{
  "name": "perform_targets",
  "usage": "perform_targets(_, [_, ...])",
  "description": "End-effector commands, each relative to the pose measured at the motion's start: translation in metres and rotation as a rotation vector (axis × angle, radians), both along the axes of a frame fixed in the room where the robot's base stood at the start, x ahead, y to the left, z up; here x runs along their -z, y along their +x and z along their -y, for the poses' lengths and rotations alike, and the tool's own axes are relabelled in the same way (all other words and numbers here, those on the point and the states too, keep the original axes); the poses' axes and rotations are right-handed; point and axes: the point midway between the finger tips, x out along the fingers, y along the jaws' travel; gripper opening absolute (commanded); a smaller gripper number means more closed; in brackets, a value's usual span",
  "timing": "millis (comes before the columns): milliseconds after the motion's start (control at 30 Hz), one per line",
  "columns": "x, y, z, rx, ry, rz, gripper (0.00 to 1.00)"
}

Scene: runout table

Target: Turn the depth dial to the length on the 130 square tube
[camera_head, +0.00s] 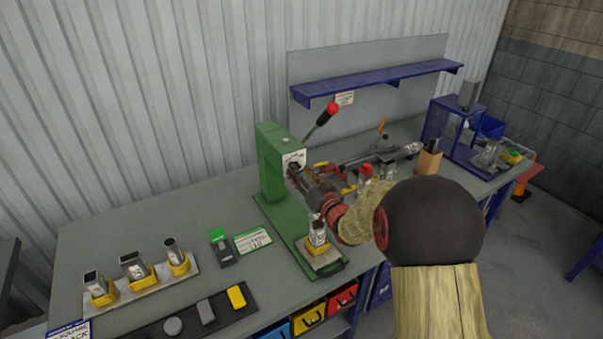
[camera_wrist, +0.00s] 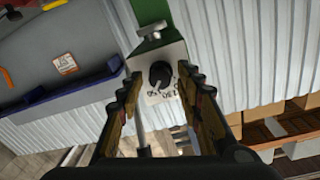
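The depth dial (camera_wrist: 160,74) is a black knob on a white plate with printed numbers (camera_wrist: 163,95), on the front of the green press (camera_head: 269,165). In the wrist view it lies between my open fingertips (camera_wrist: 160,78), which are apart on either side; contact is not visible. In the head view my gripper (camera_head: 308,183) reaches the press head and partly hides the plate (camera_head: 294,158). A metal tube with a label (camera_head: 318,231) stands upright in a yellow holder (camera_head: 317,247) on the press base. Its printing is too small to read, as are the dial's numbers.
A tray (camera_head: 145,293) at left holds three tubes in yellow holders. A green-edged card (camera_head: 254,241) lies beside the press. A red-knobbed lever (camera_head: 323,122) rises from the press. Tools and a wooden block (camera_head: 428,161) crowd the right; the bench behind the tray is clear.

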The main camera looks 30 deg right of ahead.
Motion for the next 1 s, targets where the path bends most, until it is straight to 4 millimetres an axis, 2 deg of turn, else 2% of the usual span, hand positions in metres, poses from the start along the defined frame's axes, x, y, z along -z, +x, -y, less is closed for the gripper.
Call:
perform_targets(600, [0.0001,-0.0003,0.0001,0.000,0.000,0.000,0.00])
perform_targets(1000, [0.0021,-0.0004,0.0001,0.000,-0.055,0.003,0.00])
